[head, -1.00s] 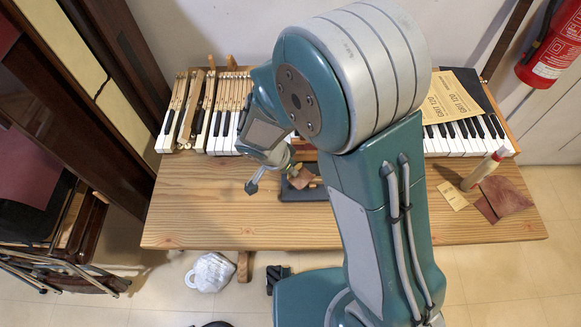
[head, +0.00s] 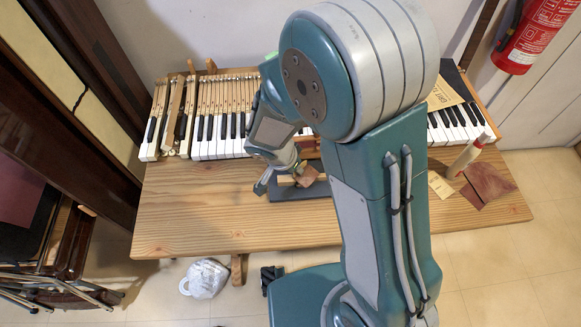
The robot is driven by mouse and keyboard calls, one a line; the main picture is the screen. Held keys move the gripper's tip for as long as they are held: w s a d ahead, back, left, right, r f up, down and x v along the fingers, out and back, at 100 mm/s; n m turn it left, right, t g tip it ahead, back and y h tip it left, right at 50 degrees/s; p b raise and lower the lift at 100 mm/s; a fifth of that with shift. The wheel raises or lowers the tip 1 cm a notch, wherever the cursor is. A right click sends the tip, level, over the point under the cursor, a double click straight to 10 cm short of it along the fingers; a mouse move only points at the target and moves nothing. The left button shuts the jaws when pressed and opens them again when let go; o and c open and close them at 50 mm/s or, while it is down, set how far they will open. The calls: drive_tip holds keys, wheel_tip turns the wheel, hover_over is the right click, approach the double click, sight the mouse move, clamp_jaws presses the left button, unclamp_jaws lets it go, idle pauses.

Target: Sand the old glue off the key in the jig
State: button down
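The jig (head: 290,193) is a dark flat base on the wooden table, in front of the keyboard. A pale piece, perhaps the key (head: 284,181), shows on it, but its glue is too small to make out. A reddish-brown block (head: 308,174) sits at the jig beside my gripper; I cannot tell whether it is held. My gripper (head: 279,182) points down at the jig's left part. One dark fingertip shows at its left; the other is hidden or unclear, so its opening cannot be read. My arm hides the area right of the jig.
The keyboard (head: 222,146) runs along the table's back, with loose keys at its left end. A grit 120 sheet (head: 445,95) lies on its right part. The table's front left (head: 190,215) is clear.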

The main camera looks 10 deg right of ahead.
sight(314, 172)
drive_tip(key=shift+s+d+f, duration=0.1)
drive_tip(key=shift+d, duration=1.05)
drive_tip(key=shift+s+d, duration=0.1)
drive_tip(key=shift+d, duration=2.25)
drive_tip(key=shift+w+a, duration=0.1)
drive_tip(key=shift+a, duration=2)
drive_tip(key=shift+w+a, duration=0.15)
drive_tip(key=shift+a, duration=3.75)
wheel_tip(314, 172, up, 6)
